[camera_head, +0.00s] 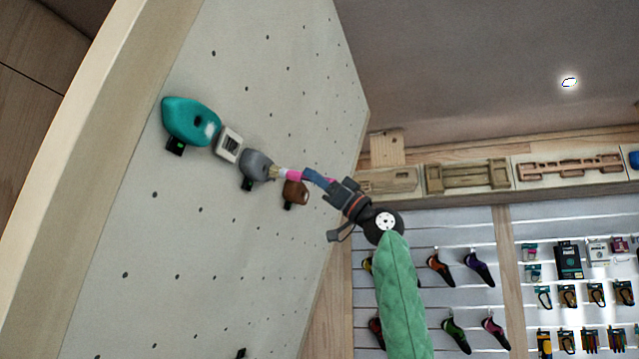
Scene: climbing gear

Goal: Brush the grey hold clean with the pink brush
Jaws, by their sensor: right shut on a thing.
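The grey hold (256,165) is fixed on the pale climbing wall, in the row of holds left of the picture's middle. The pink brush (294,174) has a pink band near its head and a blue handle. Its bristle end is at the right side of the grey hold and looks to be touching it, though contact is hard to be sure of. My right gripper (334,189) is shut on the brush handle, and my arm in its green sleeve comes up from below. My left gripper is not in view.
A teal hold (188,121) and a small white square piece (228,145) sit left of the grey hold. A brown hold (295,193) is just below the brush. Wooden hangboards (468,176) and shelves of shoes and gear stand to the right.

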